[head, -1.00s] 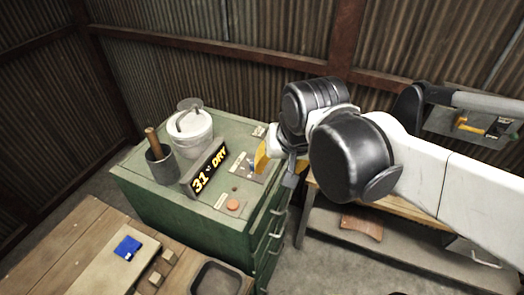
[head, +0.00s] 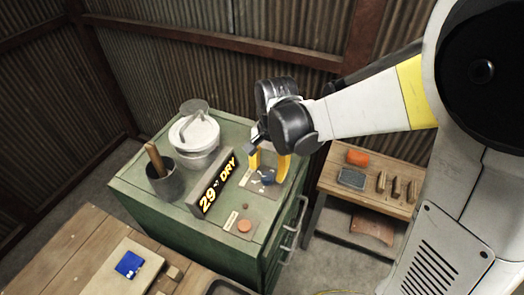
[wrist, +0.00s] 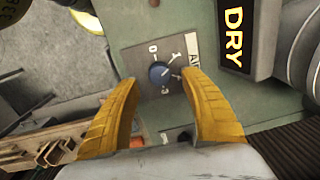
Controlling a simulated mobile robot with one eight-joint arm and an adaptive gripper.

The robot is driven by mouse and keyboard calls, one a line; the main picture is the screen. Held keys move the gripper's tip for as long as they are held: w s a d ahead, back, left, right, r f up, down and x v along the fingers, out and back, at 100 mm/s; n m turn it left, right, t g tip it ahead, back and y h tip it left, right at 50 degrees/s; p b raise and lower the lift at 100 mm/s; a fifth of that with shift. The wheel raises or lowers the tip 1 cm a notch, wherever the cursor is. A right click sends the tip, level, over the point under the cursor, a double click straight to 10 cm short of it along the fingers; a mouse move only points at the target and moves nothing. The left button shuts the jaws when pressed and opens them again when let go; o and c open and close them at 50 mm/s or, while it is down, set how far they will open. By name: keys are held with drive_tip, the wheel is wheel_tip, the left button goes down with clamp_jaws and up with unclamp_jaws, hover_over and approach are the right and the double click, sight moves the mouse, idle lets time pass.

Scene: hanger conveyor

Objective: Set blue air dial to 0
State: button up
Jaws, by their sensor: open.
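The blue air dial (head: 267,176) is a small round knob on a grey plate (wrist: 143,59) on top of the green cabinet. In the wrist view the blue dial (wrist: 158,73) is in the middle, with a 0 at its upper left, a 3 below it and other marks around it. I cannot tell which mark it points at. My gripper (head: 268,167) is open over the plate, pointing down. In the wrist view its yellow fingers (wrist: 162,78) lie to either side of the dial, with gaps showing between them and the knob.
A display sign (head: 219,187) reading "29 DRY" stands close beside the plate. An orange button (head: 245,226) is near the cabinet's front. A wooden bench (head: 375,195) stands at the right.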

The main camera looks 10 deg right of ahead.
sight(267, 176)
drive_tip(key=shift+a+f, duration=0.1)
drive_tip(key=shift+f, duration=1.6)
drive_tip(key=shift+c, duration=0.5)
clamp_jaws()
drive_tip(key=shift+n+b, duration=0.3)
drive_tip(key=shift+b, duration=0.1)
drive_tip(key=n+b, duration=0.2)
drive_tip(key=n, duration=0.3)
drive_tip(key=shift+n, duration=0.3)
drive_tip(key=n+b, duration=0.1)
drive_tip(key=n, duration=0.4)
drive_tip(key=shift+n+g+b, duration=0.3)
drive_tip(key=shift+b, duration=0.05)
